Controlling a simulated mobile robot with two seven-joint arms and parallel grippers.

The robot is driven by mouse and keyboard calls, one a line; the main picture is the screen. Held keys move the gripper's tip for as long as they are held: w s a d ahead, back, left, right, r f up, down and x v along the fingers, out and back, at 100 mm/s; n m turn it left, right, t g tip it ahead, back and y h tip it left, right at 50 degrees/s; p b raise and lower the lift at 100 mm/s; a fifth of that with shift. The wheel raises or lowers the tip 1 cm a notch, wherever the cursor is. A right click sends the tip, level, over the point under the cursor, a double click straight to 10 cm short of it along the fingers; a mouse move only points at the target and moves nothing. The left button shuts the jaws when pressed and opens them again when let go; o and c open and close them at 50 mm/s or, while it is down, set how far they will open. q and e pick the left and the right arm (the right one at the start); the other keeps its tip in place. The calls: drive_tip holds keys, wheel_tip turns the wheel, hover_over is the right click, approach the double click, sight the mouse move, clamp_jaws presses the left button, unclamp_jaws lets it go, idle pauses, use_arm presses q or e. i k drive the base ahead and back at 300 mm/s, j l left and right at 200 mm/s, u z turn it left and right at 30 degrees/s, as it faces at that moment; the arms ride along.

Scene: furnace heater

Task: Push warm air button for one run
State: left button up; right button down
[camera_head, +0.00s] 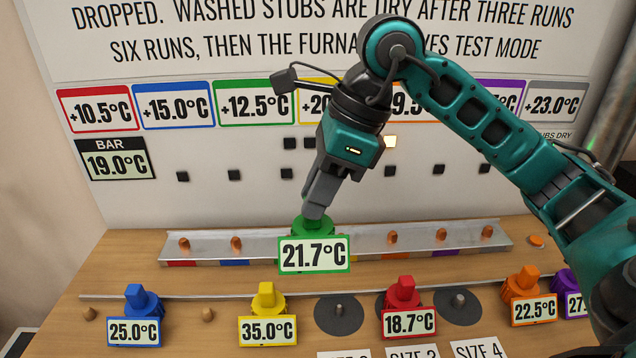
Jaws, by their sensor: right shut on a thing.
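My right gripper (314,211) reaches down from the upper right and is shut on the top of a green piece (311,230) with a label reading 21.7°C. The piece is at the metal rail (465,237), near its middle; I cannot tell whether it rests there or hangs just above. My left gripper is not in view. No button marked warm air can be made out. Small dark squares (234,174) sit on the upright panel, and one square (390,142) is lit pale yellow. The arm hides part of the panel.
A blue piece (137,302), a yellow piece (267,299), a red piece (403,293), an orange piece (524,285) and a purple piece (568,283) stand along the front. Dark discs (339,318) with pegs lie between them. Small copper pegs (184,244) stand along the rail.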

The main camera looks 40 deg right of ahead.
sight(535, 240)
drive_tip(key=k+l, duration=0.15)
drive_tip(key=l, duration=0.25)
drive_tip(key=k+l, duration=0.15)
drive_tip(key=l, duration=0.2)
drive_tip(key=k+l, duration=0.15)
drive_tip(key=l, duration=0.25)
